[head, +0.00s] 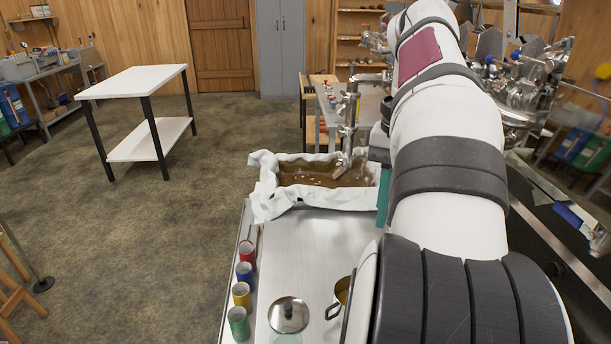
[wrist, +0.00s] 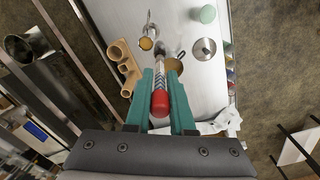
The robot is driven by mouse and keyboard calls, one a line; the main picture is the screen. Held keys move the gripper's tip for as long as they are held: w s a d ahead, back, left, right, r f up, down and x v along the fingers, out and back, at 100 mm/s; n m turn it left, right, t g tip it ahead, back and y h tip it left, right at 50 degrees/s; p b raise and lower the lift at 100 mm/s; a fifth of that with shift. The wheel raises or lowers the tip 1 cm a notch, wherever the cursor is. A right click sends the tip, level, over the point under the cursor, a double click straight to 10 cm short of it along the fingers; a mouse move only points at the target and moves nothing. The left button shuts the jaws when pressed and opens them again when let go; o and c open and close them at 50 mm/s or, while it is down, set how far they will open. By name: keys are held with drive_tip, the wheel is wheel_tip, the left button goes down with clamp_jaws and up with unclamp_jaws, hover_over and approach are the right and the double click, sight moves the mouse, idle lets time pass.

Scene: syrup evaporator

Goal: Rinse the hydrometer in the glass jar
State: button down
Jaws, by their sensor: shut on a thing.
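My gripper (wrist: 160,78) has teal fingers and is shut on the hydrometer (wrist: 160,103), a slim rod with a red rounded end and a striped stem. The red end is nearest the wrist camera and the stem runs away between the fingers. In the head view a teal part of my gripper (head: 384,197) shows beside the arm, which hides the hydrometer. A pale green round vessel (wrist: 207,14) stands at the far end of the steel top in the wrist view; it may be the glass jar, but I cannot tell for sure.
A brass pot (wrist: 175,65) and a round lid (wrist: 204,49) are on the steel table (head: 318,238). A wooden holder (wrist: 123,66) with holes is left of the stem. Red (head: 247,254), blue (head: 245,275), yellow and green cups line the left edge. A cloth-lined pan (head: 270,205) holds brown liquid.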

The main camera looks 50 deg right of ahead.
drive_tip(key=w+a+f+n, duration=0.3)
drive_tip(key=w+a+n, duration=0.1)
drive_tip(key=w+a, duration=0.15)
drive_tip(key=w+a+f+n, duration=0.3)
drive_tip(key=w+a, duration=0.2)
drive_tip(key=a, duration=0.1)
wheel_tip(320, 180, down, 18)
drive_tip(key=shift+a, duration=0.2)
idle(0.5)
drive_tip(key=shift+r, duration=0.15)
drive_tip(key=shift+r, duration=0.35)
drive_tip(key=shift+f, duration=0.1)
idle(0.9)
idle(0.7)
